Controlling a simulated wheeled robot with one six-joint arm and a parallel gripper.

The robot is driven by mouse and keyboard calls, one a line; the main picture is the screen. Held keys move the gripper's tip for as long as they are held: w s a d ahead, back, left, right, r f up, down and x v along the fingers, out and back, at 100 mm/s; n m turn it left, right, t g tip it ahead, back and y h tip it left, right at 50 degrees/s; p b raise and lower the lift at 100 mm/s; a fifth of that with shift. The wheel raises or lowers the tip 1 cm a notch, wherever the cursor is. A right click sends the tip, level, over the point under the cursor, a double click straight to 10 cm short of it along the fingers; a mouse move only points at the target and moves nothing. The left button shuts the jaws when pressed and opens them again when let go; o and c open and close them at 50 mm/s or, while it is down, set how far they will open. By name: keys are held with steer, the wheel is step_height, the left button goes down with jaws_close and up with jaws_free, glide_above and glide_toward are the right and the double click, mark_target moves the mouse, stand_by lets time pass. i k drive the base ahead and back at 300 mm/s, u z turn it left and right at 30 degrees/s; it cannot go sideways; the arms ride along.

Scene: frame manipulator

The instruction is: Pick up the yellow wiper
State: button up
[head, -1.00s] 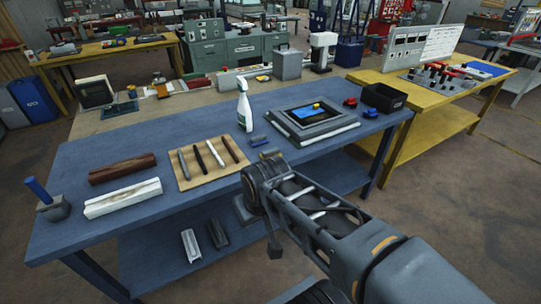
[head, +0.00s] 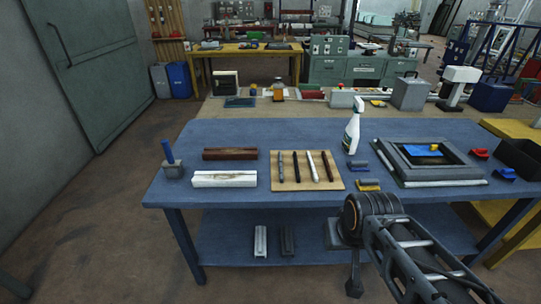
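A small wiper with a yellow part and a grey-blue part (head: 368,185) lies on the blue table (head: 235,134), right of the tan board and near the front edge. A similar grey-blue piece (head: 358,165) lies just behind it. My arm comes in from the lower right, and its end stands just in front of the table edge, close below the yellow wiper in the picture. The wiper is not touched, as far as I can see. The fingers of my gripper cannot be made out clearly, and nothing held shows.
A white spray bottle (head: 352,132) stands behind the wipers. A grey frame (head: 397,161) lies to the right, with a black bin (head: 520,158) beyond. The tan board (head: 334,184) holds several rods. A brown block (head: 230,154) and white block (head: 224,179) lie left.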

mark_target(370, 185)
steer(key=k, duration=0.6)
steer(key=u, duration=0.35)
steer(key=i, duration=0.75)
steer(key=z, duration=0.45)
steer(key=i, duration=0.85)
steer(key=z, duration=0.7)
